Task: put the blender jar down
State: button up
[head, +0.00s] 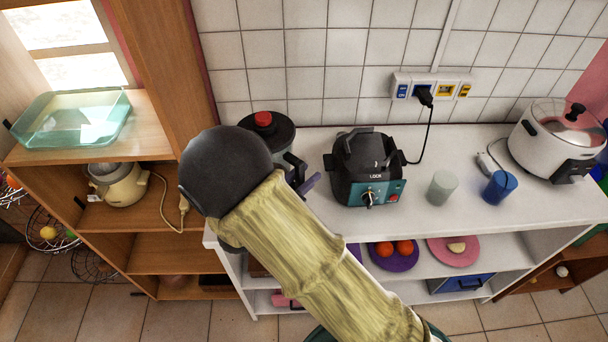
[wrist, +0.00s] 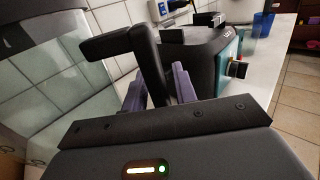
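The blender jar (head: 272,134) has a dark lid with a red knob and stands upright, partly hidden behind my arm, at the left end of the white counter. In the wrist view its clear wall (wrist: 60,75) fills the left side, and its black handle (wrist: 150,62) runs down between my two purple fingers. My gripper (wrist: 160,88) is shut on that handle; in the head view only a purple fingertip (head: 311,183) shows. The jar's bottom is hidden, so I cannot tell whether it touches the counter. The black and teal blender base (head: 367,180) stands just right of the jar.
A grey-green cup (head: 441,188), a blue cup (head: 499,187) and a white cooker (head: 556,140) stand farther right on the counter (head: 420,222). A socket strip (head: 432,88) with a black plug is on the tiled wall. A wooden shelf (head: 150,145) stands at the left.

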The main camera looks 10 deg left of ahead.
jog(key=shift+o, duration=0.5)
jog(key=shift+r, duration=0.15)
jog(key=b+v, duration=0.1)
jog(key=v, duration=1.1)
jog(key=shift+b, duration=0.35)
jog(key=d+m+g+y, duration=0.9)
jog(key=d+m+g, duration=0.3)
jog(key=d+m, duration=1.7)
jog(key=shift+d+m+g, duration=0.3)
jog(key=shift+d+g, duration=0.1)
jog(key=shift+d, duration=0.6)
